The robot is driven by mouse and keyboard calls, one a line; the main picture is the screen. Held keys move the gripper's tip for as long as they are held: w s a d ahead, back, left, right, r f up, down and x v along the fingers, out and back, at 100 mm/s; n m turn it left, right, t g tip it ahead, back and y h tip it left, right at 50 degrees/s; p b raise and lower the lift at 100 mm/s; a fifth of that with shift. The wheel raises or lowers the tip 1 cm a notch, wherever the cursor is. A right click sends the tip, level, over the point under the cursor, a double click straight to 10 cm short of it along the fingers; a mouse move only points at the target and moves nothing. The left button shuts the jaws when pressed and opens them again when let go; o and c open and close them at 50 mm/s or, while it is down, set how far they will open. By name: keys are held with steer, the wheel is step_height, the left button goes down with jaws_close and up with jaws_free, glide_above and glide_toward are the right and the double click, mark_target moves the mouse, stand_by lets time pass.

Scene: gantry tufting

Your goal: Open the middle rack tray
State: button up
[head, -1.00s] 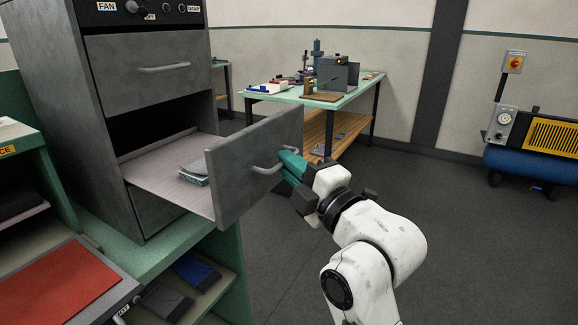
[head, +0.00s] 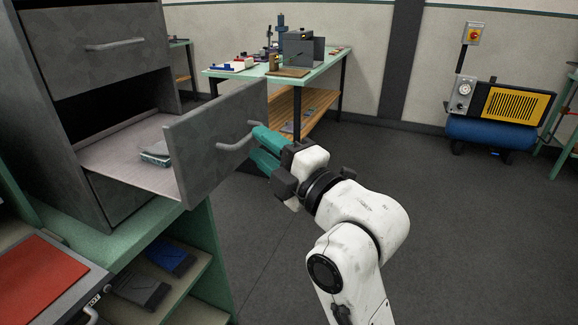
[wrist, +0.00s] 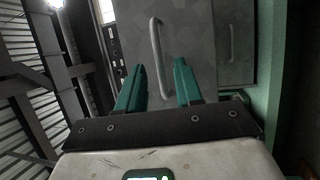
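The middle rack tray (head: 215,135) is a grey drawer pulled well out of the grey cabinet (head: 108,85), its pale floor (head: 115,160) showing. A small grey-green stack (head: 155,155) lies in it. Its bar handle (head: 235,144) is on the front panel and also shows in the wrist view (wrist: 160,65). My gripper (head: 257,148) is open at the handle's right side. In the wrist view its two teal fingers (wrist: 160,68) are apart, with the handle lined up between them. Contact with the handle cannot be told.
A closed drawer (head: 105,55) is above the tray. A green bench (head: 140,235) with shelves stands below, with a red panel (head: 40,290) at lower left. A worktable (head: 270,82) and a blue compressor (head: 490,130) stand behind. The floor at right is clear.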

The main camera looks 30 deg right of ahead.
steer(key=p+v, duration=0.4)
steer(key=v, duration=0.4)
steer(key=shift+f, duration=0.1)
stand_by(0.4)
steer(key=s+f+m+g+h+p, duration=0.1)
steer(key=s+f+m+g, duration=0.35)
steer(key=f, duration=0.65)
steer(key=s+f+m+g+h+p, duration=0.1)
steer(key=s+f+m+g, duration=0.4)
steer(key=f, duration=0.7)
steer(key=s+d+f+m+g+h, duration=0.1)
steer(key=s+f+m+g, duration=0.3)
steer(key=s, duration=0.4)
steer(key=s+d+f+m+g+h+p, duration=0.1)
steer(key=s+d+f+m+g, duration=0.2)
steer(key=s+f+m+g, duration=0.2)
steer(key=s+f+m, duration=0.1)
steer(key=s, duration=0.2)
steer(key=shift+d+f+m+h+p, duration=0.2)
steer(key=shift+f+m+h+p, duration=0.1)
steer(key=shift+m, duration=0.05)
